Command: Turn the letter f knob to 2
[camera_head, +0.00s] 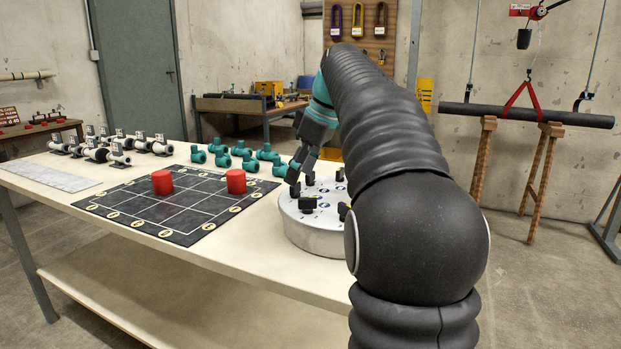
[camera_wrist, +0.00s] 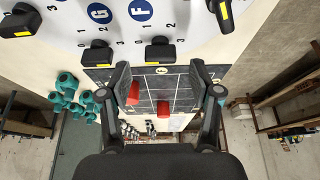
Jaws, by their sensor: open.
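A round white panel (camera_head: 318,236) on the table carries several black knobs. In the wrist view, the knob below the blue letter F (camera_wrist: 140,10) is a black bar with a yellow mark (camera_wrist: 160,50), with numbers around it. I cannot tell for certain which number its mark points at. My gripper (camera_wrist: 160,88) is open and empty, its two fingers apart just below the F knob in the picture, not closed on it. In the head view, my gripper (camera_head: 293,179) is over the panel's left side, and my arm hides part of the panel.
The knob of letter G (camera_wrist: 97,55) is close to the F knob's left; other knobs (camera_wrist: 20,22) stand around. A dark grid mat (camera_head: 180,207) with two red cylinders (camera_head: 236,181) lies left of the panel. Teal fittings (camera_head: 222,159) stand behind it.

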